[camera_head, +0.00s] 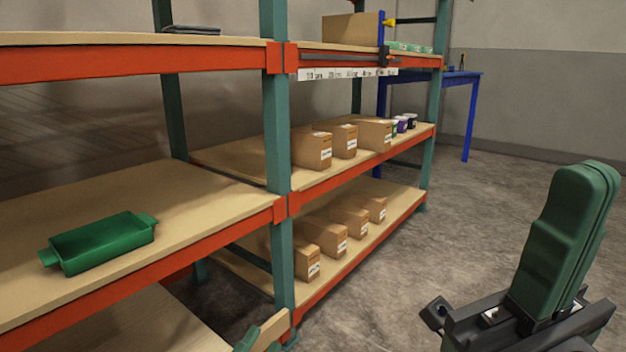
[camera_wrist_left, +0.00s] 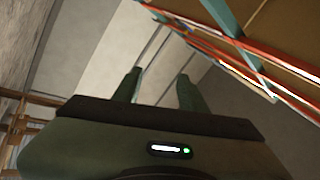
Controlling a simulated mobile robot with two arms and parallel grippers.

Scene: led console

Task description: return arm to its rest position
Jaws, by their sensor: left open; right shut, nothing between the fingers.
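My right gripper (camera_head: 590,178) stands at the lower right of the head view, its dark green fingers pointing up and closed against each other on a black mount. Nothing shows between them. My left gripper (camera_wrist_left: 157,82) shows in the left wrist view with its two green fingers apart and nothing between them. A small green light glows on its housing. A small green and beige piece shows at the bottom edge of the head view; I cannot tell whether it is part of my left arm.
A shelf rack (camera_head: 277,150) with teal posts and orange beams fills the left and middle. A green tray (camera_head: 100,243) lies on its left shelf. Several cardboard boxes (camera_head: 312,150) stand on the right shelves. A blue table (camera_head: 470,100) stands behind. The floor (camera_head: 440,230) right of the rack is clear.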

